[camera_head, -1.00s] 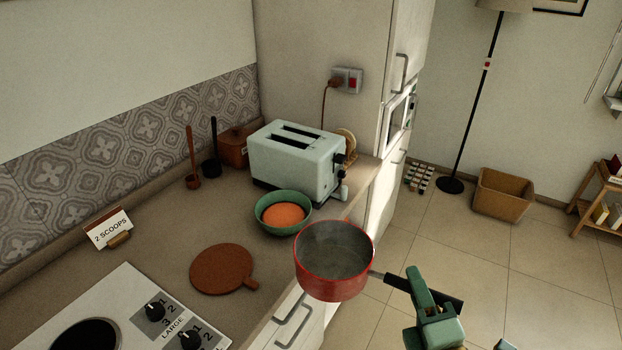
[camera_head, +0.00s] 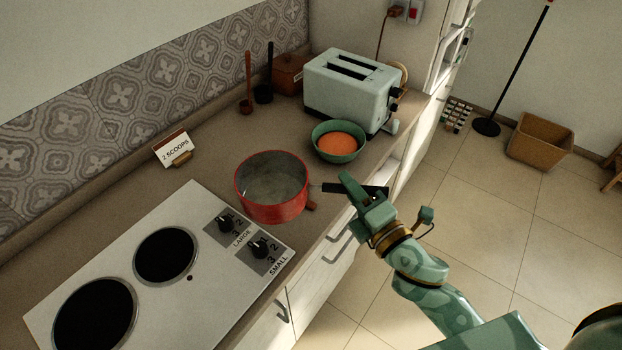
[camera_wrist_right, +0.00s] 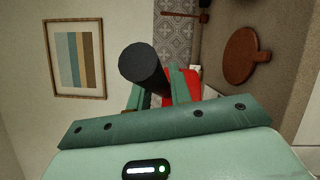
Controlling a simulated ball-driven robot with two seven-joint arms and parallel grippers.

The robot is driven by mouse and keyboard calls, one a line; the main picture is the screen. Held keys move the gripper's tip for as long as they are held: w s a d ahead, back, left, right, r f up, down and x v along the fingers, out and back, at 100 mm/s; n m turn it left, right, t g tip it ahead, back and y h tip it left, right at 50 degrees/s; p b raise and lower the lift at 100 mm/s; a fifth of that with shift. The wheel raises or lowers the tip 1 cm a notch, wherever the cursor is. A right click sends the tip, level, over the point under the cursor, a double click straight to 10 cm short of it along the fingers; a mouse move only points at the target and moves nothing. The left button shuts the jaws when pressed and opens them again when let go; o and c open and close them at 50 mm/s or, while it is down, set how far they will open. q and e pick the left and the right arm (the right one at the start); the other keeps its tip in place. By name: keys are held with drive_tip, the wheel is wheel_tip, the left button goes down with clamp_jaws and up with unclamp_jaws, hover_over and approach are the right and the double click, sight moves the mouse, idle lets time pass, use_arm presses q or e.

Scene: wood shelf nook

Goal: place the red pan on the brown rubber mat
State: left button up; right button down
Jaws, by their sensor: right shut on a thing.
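The red pan (camera_head: 272,205) holds a greyish liquid and looks level in the head view. My right gripper (camera_head: 366,194) is shut on its black handle, which also shows end-on in the right wrist view (camera_wrist_right: 143,65). The brown rubber mat (camera_head: 313,206) is almost wholly hidden behind the pan in the head view; only its tab shows. In the right wrist view the round mat (camera_wrist_right: 240,57) lies flat on the counter, with a visible gap between it and the pan (camera_wrist_right: 184,86), so the pan is held above the counter. My left gripper is not in view.
A green bowl with orange contents (camera_head: 339,143) and a pale toaster (camera_head: 350,88) stand behind the pan. A hob (camera_head: 150,290) with knobs is at the front left. A "2 SCOOPS" sign (camera_head: 175,150) stands near the wall. Bare counter lies left of the pan.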

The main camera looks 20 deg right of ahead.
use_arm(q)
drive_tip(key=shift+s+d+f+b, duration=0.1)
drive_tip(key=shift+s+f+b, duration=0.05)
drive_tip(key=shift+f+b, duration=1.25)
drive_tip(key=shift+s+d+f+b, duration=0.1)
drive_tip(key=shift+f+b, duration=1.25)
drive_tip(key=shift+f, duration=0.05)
use_arm(e)
drive_tip(key=shift+w+d+f, duration=0.5)
drive_tip(key=shift+w+f, duration=1.6)
drive_tip(key=shift+w, duration=0.05)
drive_tip(key=shift+w+d+f, duration=0.5)
drive_tip(key=shift+w+f, duration=1.55)
drive_tip(key=shift+w, duration=0.15)
drive_tip(key=shift+w+d+f, duration=0.5)
drive_tip(key=shift+w+f, duration=1.6)
drive_tip(key=shift+w, duration=0.05)
drive_tip(key=shift+f, duration=0.15)
drive_tip(key=c, duration=1.3)
unclamp_jaws()
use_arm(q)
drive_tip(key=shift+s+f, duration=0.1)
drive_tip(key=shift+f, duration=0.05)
